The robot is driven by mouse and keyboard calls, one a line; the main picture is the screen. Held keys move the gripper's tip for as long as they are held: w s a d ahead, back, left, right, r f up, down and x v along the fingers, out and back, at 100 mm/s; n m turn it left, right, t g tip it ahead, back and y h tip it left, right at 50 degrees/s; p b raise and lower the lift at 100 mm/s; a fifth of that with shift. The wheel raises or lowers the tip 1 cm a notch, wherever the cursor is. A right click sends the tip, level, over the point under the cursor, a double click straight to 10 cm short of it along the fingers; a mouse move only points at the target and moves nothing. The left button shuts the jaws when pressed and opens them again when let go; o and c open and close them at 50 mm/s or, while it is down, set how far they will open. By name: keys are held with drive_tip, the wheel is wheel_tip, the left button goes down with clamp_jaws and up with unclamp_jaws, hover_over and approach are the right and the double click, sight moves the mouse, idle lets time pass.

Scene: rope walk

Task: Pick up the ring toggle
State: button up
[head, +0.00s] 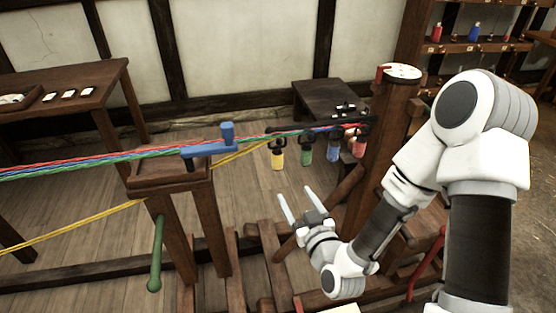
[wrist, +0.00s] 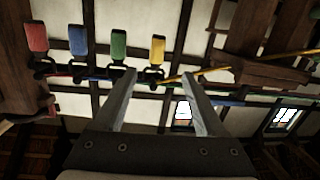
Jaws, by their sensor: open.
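My gripper (head: 298,199) is open and empty, low in front of a row of coloured pieces hanging from black hooks. The row holds a yellow piece (head: 278,159), a green piece (head: 306,156), a blue piece (head: 333,152) and a red piece (head: 360,147). I cannot tell which thing is the ring toggle. In the wrist view my gripper (wrist: 158,78) also shows open. There the yellow piece (wrist: 157,48) appears just beyond the gap between the fingertips, apart from them, with the green piece (wrist: 119,44) to its left.
Coloured ropes (head: 100,160) run to the hooks past a blue tool (head: 210,149) on a wooden stand (head: 165,173). A thick wooden post (head: 385,140) stands right of the row. A green handle (head: 156,255) hangs below the stand. A dark bench (head: 315,93) is behind.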

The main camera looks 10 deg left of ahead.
sight(279, 160)
drive_tip(key=shift+m+t, duration=0.6)
drive_tip(key=shift+t, duration=0.1)
drive_tip(key=x, duration=0.3)
drive_tip(key=b+x, duration=0.1)
drive_tip(key=x, duration=0.3)
drive_tip(key=b+x, duration=0.1)
drive_tip(key=x, duration=0.3)
drive_tip(key=shift+a+f, duration=0.25)
drive_tip(key=shift+f, duration=0.15)
drive_tip(key=shift+r+x, duration=0.25)
drive_tip(key=shift+x, duration=1.05)
drive_tip(key=shift+r+x, duration=0.25)
drive_tip(key=shift+x, duration=1.1)
drive_tip(key=shift+d, duration=0.15)
clamp_jaws()
